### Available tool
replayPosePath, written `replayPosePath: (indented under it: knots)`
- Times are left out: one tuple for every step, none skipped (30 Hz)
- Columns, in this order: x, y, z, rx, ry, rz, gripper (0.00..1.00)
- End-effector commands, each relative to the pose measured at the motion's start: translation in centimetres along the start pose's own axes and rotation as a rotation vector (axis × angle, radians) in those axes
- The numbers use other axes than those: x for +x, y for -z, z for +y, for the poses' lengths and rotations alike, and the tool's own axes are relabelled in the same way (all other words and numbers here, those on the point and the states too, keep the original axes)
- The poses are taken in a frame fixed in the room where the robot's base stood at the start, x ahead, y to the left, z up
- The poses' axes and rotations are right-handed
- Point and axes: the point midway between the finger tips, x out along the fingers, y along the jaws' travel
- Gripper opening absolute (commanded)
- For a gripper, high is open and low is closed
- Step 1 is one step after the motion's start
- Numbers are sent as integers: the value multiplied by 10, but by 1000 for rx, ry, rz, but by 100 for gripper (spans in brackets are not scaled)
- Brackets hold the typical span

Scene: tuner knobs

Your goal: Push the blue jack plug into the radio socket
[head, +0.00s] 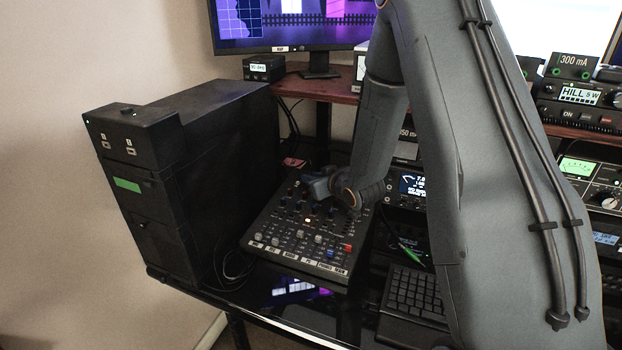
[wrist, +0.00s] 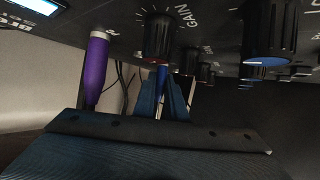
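In the wrist view, my gripper (wrist: 162,100) has its two blue fingers close together, shut around a thin bright blue shaft that looks like the blue jack plug (wrist: 161,78). The plug points up toward a dark panel, just below a red-marked knob (wrist: 158,36) beside the label GAIN. Its tip is hard to make out, so I cannot tell whether it touches a socket. A purple plug (wrist: 96,66) stands at the panel to the left. In the head view, my wrist is over the mixer (head: 300,246), and my fingertips and the plug cannot be made out.
A blue-marked knob (wrist: 269,38) juts from the panel at right. A lit display (wrist: 38,5) is at upper left. In the head view, a black computer tower (head: 215,150) stands left of the mixer, a radio with a display (head: 412,186) and a keypad (head: 415,292) at right.

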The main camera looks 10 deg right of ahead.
Motion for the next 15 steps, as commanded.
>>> replayPosePath:
  knots:
    - [0,0,0,0,0,0,0]
    - [0,0,0,0,0,0,0]
    - [0,0,0,0,0,0,0]
    - [0,0,0,0,0,0,0]
    - [0,0,0,0,0,0,0]
    - [-1,1,0,0,0,0,0]
    - [-1,1,0,0,0,0,0]
    - [-1,2,0,0,0,0,0]
    - [-2,3,0,0,0,0,0]
    - [-2,4,0,0,0,0,0]
    - [-2,4,0,0,0,0,0]
    - [-3,5,0,0,0,0,0]
    - [-3,6,0,0,0,0,0]
    - [-4,7,0,0,0,0,0]
    - [-4,8,0,0,0,0,0]
